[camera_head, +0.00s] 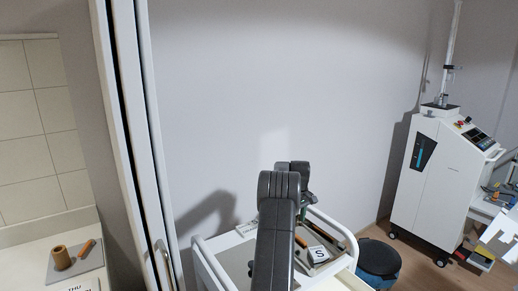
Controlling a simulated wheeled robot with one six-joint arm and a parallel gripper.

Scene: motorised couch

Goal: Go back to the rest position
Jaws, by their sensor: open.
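My dark grey arm (278,215) rises from the bottom middle of the head view, with a second dark link just behind its top. It stands in front of a white trolley (345,232) and hides part of its top. My gripper's fingertips do not show; the far end of the arm is hidden behind the nearer link.
The trolley carries a card marked S (318,254) and some tools. A blue and black stool (378,262) stands right of it, and a white machine (436,185) farther right. A counter (35,234) at left holds a wooden cup (61,257) and an orange-handled tool.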

